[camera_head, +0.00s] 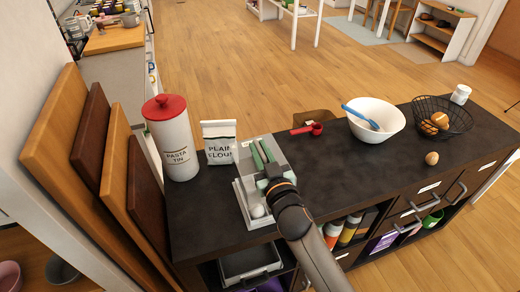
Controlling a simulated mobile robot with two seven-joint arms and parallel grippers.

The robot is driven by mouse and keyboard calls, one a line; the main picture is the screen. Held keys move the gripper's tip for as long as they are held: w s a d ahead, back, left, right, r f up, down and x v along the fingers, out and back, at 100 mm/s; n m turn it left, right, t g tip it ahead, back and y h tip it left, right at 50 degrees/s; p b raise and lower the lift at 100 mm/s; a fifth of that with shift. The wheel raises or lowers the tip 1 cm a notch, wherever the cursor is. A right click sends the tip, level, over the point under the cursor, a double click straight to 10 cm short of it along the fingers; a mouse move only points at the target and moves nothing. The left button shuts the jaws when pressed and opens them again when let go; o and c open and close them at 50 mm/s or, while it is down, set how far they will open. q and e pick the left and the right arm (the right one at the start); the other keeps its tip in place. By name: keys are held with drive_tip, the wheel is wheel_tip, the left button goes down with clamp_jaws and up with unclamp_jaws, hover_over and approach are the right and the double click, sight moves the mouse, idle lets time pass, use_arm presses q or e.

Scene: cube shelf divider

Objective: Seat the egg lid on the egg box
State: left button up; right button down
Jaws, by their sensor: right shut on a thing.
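The egg box (241,204) is a pale grey tray on the dark counter, with a white egg (257,211) showing at its near end. The egg lid (246,160) is a grey panel over the far part of the box, apparently slightly raised. My right gripper (263,153) is shut on the lid, its greenish fingers lying over the lid's top. The gripper and wrist hide part of the lid and box, so I cannot tell whether the two touch. My left gripper is not in view.
A flour bag (219,143) and a red-lidded pasta tin (171,138) stand close left of the lid. A red scoop (308,129), white bowl (376,119), wire basket (442,115) and loose egg (432,158) are to the right. The counter's middle is clear.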

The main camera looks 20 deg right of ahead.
wheel_tip(320, 180, down, 8)
drive_tip(key=b, duration=0.7)
drive_tip(key=shift+r, duration=0.1)
idle(0.6)
drive_tip(key=shift+f, duration=0.2)
drive_tip(key=shift+f+b, duration=0.5)
drive_tip(key=shift+b, duration=0.1)
drive_tip(key=shift+f, duration=0.3)
